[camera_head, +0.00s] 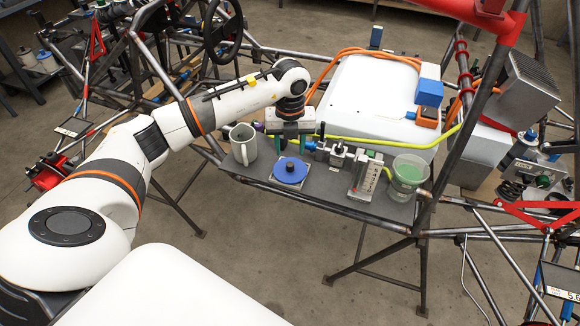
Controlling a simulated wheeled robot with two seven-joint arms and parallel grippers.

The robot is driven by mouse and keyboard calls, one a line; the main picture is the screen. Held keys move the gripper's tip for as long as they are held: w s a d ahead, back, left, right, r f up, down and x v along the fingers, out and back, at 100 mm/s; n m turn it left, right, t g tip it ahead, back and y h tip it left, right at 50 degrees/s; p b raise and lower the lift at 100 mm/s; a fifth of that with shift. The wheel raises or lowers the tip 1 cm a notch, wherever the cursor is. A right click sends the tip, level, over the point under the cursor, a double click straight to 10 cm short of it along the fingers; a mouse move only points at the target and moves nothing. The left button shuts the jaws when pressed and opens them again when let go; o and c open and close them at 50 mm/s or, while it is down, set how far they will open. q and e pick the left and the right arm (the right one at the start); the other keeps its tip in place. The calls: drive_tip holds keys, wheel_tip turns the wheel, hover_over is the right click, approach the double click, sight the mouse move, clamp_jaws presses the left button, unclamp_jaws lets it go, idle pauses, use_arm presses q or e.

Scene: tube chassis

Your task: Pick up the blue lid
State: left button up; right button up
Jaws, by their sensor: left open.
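The blue lid (290,171) is a round disc with a small knob on top. It lies on a small light plate on the dark grey shelf of the tube chassis. My left gripper (290,146) points down just behind the lid, with its green-tipped fingers apart. It appears empty, and a small gap seems to lie between its tips and the lid. My right gripper does not show in this view.
A grey mug (243,146) stands left of the lid. A yellow-green tube (395,145) runs behind. A large white box (365,95) fills the back.

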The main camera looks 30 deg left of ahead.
sight(290, 164)
use_arm(q)
wheel_tip(290, 164, down, 4)
drive_tip(key=shift+s+f+p, duration=0.1)
drive_tip(key=shift+p, duration=1.1)
drive_tip(key=shift+f, duration=0.65)
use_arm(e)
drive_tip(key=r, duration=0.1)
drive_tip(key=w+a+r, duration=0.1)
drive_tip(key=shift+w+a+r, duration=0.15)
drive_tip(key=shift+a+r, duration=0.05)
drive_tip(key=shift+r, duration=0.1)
use_arm(q)
drive_tip(key=c, duration=0.8)
clamp_jaws()
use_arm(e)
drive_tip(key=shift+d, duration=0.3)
use_arm(q)
drive_tip(key=shift+r, duration=0.15)
